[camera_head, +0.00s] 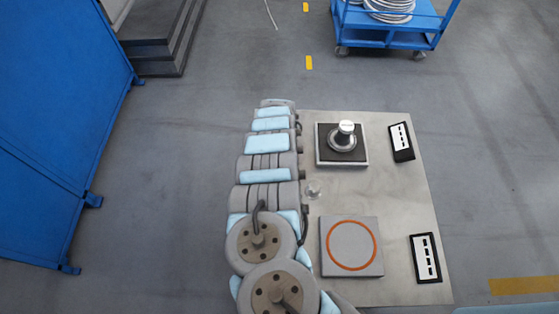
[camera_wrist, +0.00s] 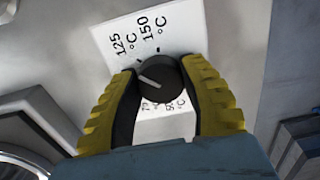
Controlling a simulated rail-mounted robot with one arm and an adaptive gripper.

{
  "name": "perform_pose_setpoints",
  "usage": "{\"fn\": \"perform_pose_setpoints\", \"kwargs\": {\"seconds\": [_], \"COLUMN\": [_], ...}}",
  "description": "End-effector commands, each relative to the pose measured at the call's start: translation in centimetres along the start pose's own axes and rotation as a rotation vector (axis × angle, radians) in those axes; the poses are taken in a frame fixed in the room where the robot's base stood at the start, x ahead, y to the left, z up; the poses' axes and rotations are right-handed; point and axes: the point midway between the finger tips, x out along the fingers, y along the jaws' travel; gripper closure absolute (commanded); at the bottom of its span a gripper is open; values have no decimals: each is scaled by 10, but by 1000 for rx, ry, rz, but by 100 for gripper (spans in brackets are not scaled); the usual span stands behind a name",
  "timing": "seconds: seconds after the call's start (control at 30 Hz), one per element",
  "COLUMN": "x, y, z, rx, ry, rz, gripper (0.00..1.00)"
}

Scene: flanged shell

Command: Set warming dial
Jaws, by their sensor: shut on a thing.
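The warming dial (camera_wrist: 160,78) is a round dark knob with a white pointer line. In the wrist view it stands on a white scale card (camera_wrist: 150,35) marked 125 °C and 150 °C above the knob. More marks below it are partly covered and hard to read. The pointer line slants toward the left and slightly up in the picture. My gripper (camera_wrist: 161,72) has its two yellow and black fingers closed on the knob, one on each side. In the head view, neither the dial nor the gripper can be made out; my arm covers the table's left side.
A metal table (camera_head: 390,200) carries a dark square base (camera_head: 325,159) with a silver knobbed part (camera_head: 346,128), a grey plate with an orange ring (camera_head: 372,226), and two black-and-white strips (camera_head: 401,142) (camera_head: 425,257). A blue cart (camera_head: 395,38) and blue panels (camera_head: 60,120) stand apart.

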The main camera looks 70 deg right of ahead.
Motion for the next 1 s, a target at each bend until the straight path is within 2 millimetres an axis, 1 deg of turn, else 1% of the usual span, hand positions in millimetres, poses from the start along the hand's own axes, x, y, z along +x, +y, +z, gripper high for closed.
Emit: {"fn": "perform_pose_setpoints", "kwargs": {"seconds": [0.03, 0.6, 0.8, 1.0], "x": [4, 3, 3, 2], "y": [-1, -2, -3, -3], "z": [0, 0, -1, -1], "rx": [41, 579, 739, 860], "ry": [3, 0, 1, 0], "rz": [0, -1, -1, -1], "gripper": [93, 93, 93, 93]}}
